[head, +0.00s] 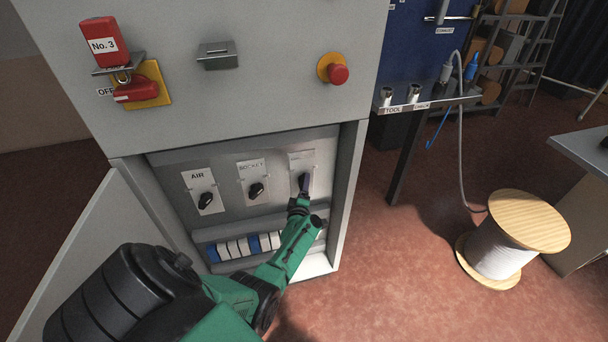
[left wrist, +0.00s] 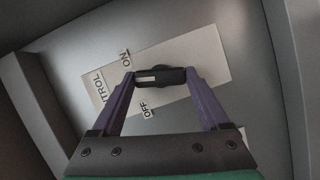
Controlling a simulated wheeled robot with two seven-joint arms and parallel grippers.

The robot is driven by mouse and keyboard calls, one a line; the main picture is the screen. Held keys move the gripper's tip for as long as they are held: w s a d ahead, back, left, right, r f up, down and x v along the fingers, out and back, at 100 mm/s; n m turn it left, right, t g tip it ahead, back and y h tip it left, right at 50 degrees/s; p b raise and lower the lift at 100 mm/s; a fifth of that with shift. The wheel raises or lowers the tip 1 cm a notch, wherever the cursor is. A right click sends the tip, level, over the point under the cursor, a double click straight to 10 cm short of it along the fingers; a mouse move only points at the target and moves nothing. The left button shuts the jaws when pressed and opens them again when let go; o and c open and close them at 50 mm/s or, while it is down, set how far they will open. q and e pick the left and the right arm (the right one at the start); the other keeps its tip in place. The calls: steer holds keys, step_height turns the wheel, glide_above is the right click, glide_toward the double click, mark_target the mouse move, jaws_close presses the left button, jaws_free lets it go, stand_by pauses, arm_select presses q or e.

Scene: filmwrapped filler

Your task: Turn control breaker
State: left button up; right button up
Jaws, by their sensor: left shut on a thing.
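The control breaker is a black rotary knob (left wrist: 172,77) with a white stripe, on a light plate (left wrist: 215,60) lettered "...TROL", ON and OFF. In the left wrist view its stripe end lies between the ON and OFF labels. My left gripper (left wrist: 160,78) has its two purple fingers shut on the knob, one at each end. In the head view the left gripper (head: 304,184) reaches into the open cabinet (head: 351,170), at the rightmost plate (head: 300,158), and covers much of that knob. My right gripper is out of view.
AIR (head: 206,201) and SOCKET (head: 257,190) knobs sit left of the held one, with a row of small breakers (head: 245,245) below. The cabinet door (head: 100,245) stands open at left. A red emergency button (head: 338,75) is above. A cable spool (head: 505,240) stands at right.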

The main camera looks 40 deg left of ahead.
arm_select(q)
steer(key=shift+d+r+m+g+p, duration=0.1)
steer(key=shift+m+g+p, duration=1.1)
steer(key=shift+m+p, duration=1)
steer(key=o, duration=1.2)
steer(key=shift+o, duration=0.2)
steer(key=p+v, duration=1.1)
steer(key=v, duration=0.3)
steer(key=shift+d, duration=0.2)
steer(key=shift+s, duration=0.1)
